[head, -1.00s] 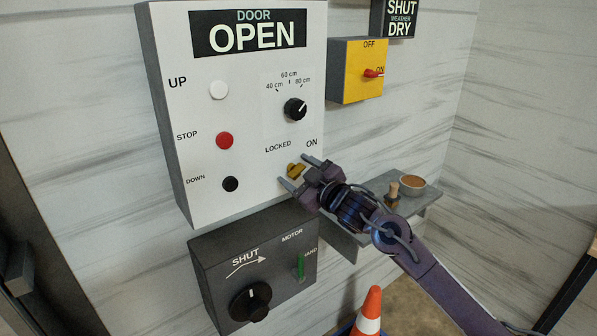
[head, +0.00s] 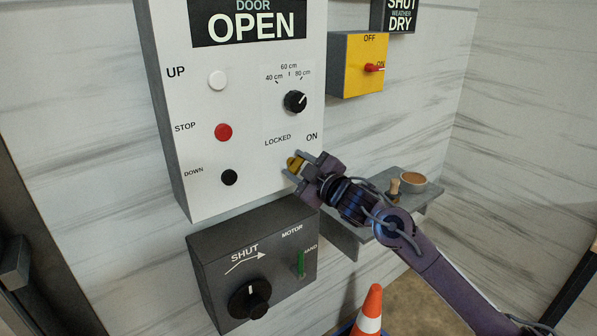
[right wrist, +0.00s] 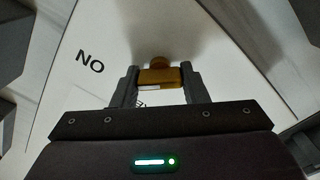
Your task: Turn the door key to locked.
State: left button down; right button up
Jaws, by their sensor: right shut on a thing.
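The white door panel (head: 200,195) carries the brass door key (head: 294,163), low on its right side, below the printed words LOCKED and ON. My right gripper (head: 294,164) is shut on the key's bow, with a finger on each side of it. In the right wrist view the key (right wrist: 158,78) sits between the two grey fingertips (right wrist: 158,82), with its round collar toward the panel. The ON label appears upside down to the left there. The fingers partly hide the key in the head view, so I cannot tell exactly which label it points to. My left gripper is not in view.
Above the key is a black height knob (head: 295,102). Left are white, red (head: 223,132) and black buttons. Below is a dark motor box (head: 210,270) with a knob and green lever. A yellow switch box (head: 345,80) and a small shelf (head: 425,195) are at right.

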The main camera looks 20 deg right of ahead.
jog(key=n+b, duration=0.1)
jog(key=n, duration=0.1)
jog(key=n+b, duration=0.2)
jog(key=shift+f+n, duration=0.2)
jog(key=shift+n, duration=0.1)
jog(key=shift+n+b, duration=1.8)
jog(key=shift+n, duration=0.5)
jog(key=shift+r, duration=0.1)
jog(key=o, duration=1)
